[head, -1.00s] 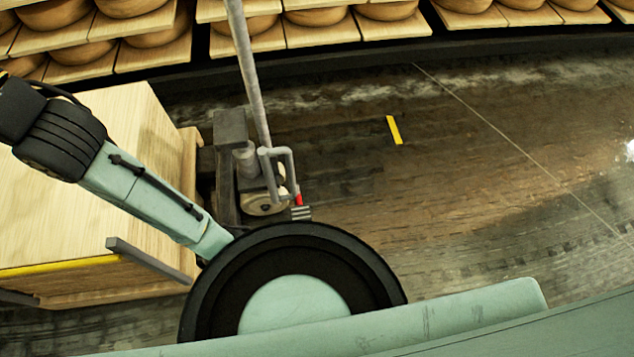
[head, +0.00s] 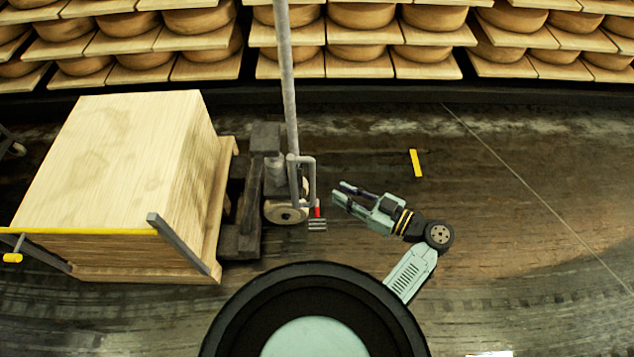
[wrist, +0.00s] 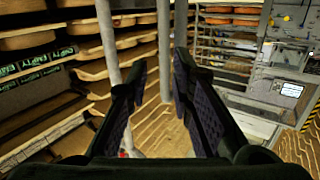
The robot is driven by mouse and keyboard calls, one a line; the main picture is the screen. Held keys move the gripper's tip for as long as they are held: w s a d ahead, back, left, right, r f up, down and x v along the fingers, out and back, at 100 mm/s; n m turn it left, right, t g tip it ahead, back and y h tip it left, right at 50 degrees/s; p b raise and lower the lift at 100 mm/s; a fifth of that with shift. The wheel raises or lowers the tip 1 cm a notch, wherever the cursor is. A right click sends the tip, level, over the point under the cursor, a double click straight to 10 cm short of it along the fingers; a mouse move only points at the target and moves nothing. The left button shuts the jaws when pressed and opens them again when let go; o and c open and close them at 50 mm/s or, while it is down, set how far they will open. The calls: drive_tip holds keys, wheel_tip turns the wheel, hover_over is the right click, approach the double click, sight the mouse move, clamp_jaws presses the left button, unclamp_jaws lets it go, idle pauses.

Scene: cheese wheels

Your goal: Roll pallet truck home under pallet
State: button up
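The grey pallet truck (head: 258,190) stands against the right side of the wooden pallet (head: 216,215), with its tall handle pole (head: 288,80) upright. It has a pale wheel and a small red part (head: 317,211) at its right. How far its forks reach under the pallet is hidden. A large pale wooden block-like load (head: 120,160) stands on the pallet. My gripper (head: 340,190) is right of the truck, pointing left, apart from it and empty. In the wrist view my gripper (wrist: 160,75) is open, with a grey pole (wrist: 164,50) showing beyond the gap.
Shelves of cheese wheels (head: 360,50) line the back. A yellow bar (head: 90,231) with grey posts runs along the load's near side. A yellow floor mark (head: 416,163) lies right of the truck. The dark floor (head: 530,200) to the right is clear.

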sight(313, 179)
drive_tip(key=shift+y, duration=0.4)
drive_tip(key=p+x, duration=0.3)
drive_tip(key=x, duration=0.6)
drive_tip(key=shift+a+r, duration=0.1)
drive_tip(key=shift+a, duration=0.3)
clamp_jaws()
